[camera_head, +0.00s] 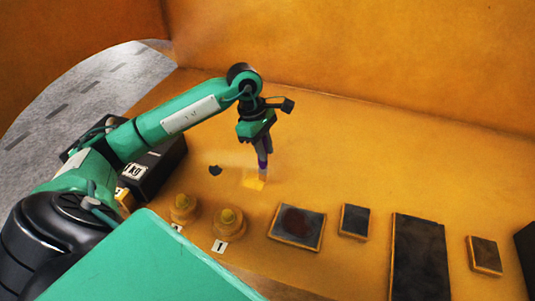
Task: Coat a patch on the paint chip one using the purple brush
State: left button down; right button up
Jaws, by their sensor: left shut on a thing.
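My left gripper (261,145) is shut on the purple brush (263,161) and holds it upright with its head down. A small bright yellow patch (253,185) lies on the orange surface right under the brush head. I cannot tell whether the brush touches it, or whether this patch is paint chip one. A white card marked 1 (220,246) lies in front of a round yellow casting (229,223). My right gripper is not in view.
Another round yellow casting (184,208) stands to the left, near a black box (155,172) with a white label. Dark plates lie to the right: a reddish-centred one (297,226), a small one (354,221), a large one (420,260) and a brown one (485,255). The back is clear.

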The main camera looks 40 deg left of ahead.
pick_arm(q)
jog(key=r, duration=0.2)
jog(key=shift+w+d+r+p, duration=0.1)
jog(key=shift+d+r+p, duration=0.15)
jog(key=shift+r+p, duration=0.15)
jog(key=shift+r, duration=0.7)
jog(key=shift+a, duration=0.1)
